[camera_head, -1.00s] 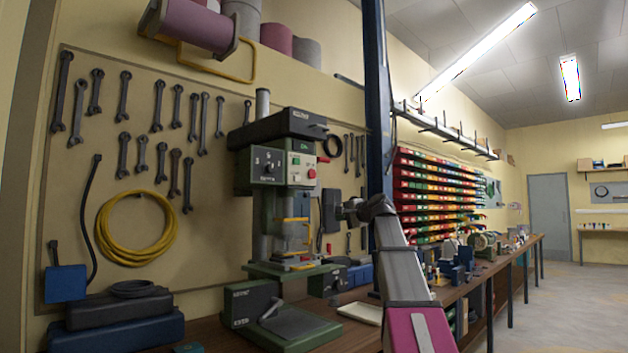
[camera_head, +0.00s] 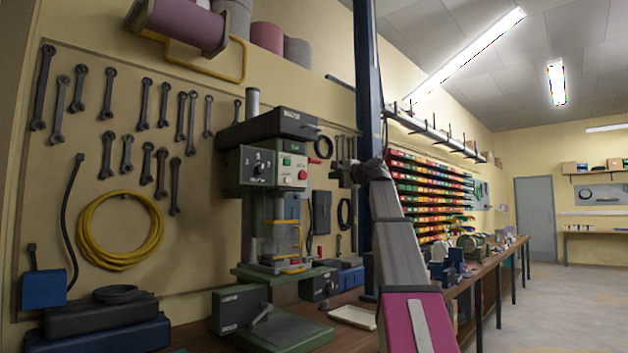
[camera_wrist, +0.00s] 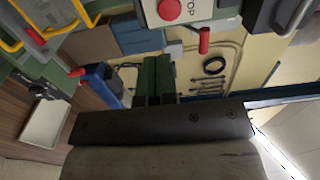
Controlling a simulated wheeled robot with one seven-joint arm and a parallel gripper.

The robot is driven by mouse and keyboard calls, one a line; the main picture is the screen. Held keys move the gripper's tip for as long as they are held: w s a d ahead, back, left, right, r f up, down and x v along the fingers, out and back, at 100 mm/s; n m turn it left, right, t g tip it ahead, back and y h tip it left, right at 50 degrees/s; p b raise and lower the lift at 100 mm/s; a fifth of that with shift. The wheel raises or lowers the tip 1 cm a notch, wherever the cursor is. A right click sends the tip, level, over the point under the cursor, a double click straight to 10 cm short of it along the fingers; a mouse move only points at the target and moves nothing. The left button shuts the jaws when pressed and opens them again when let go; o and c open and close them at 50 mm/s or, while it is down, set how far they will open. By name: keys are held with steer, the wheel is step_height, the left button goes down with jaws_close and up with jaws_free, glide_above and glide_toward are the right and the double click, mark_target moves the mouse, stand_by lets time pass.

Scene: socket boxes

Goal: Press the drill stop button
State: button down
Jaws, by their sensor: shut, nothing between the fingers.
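The green and black drill press (camera_head: 275,205) stands on the bench against the wall. Its pale control panel carries a round red stop button (camera_head: 303,174) and a smaller green button (camera_head: 287,161). In the wrist view, the red stop button (camera_wrist: 170,9) sits at the top edge, partly cut off, beside lettering that reads "TOP". My gripper (camera_head: 338,172) is to the right of the panel, at about the button's height in the head view. In the wrist view my gripper's (camera_wrist: 156,62) green fingers are together and empty, apart from the button in the picture.
A blue post (camera_head: 365,130) stands just behind my arm. A red-tipped lever (camera_wrist: 204,40) shows beside the panel in the wrist view. A yellow guard frame (camera_wrist: 35,30) is at the upper left there. A pale tray (camera_head: 353,317) lies on the bench.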

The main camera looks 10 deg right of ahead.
steer(key=x, duration=1.3)
steer(key=shift+w+a, duration=0.2)
steer(key=shift+w, duration=0.1)
steer(key=shift+x, duration=0.8)
steer(key=shift+r, duration=0.1)
steer(key=shift+s+d, duration=0.1)
steer(key=shift+s, duration=0.05)
glide_toward(303, 178)
steer(key=v, duration=0.6)
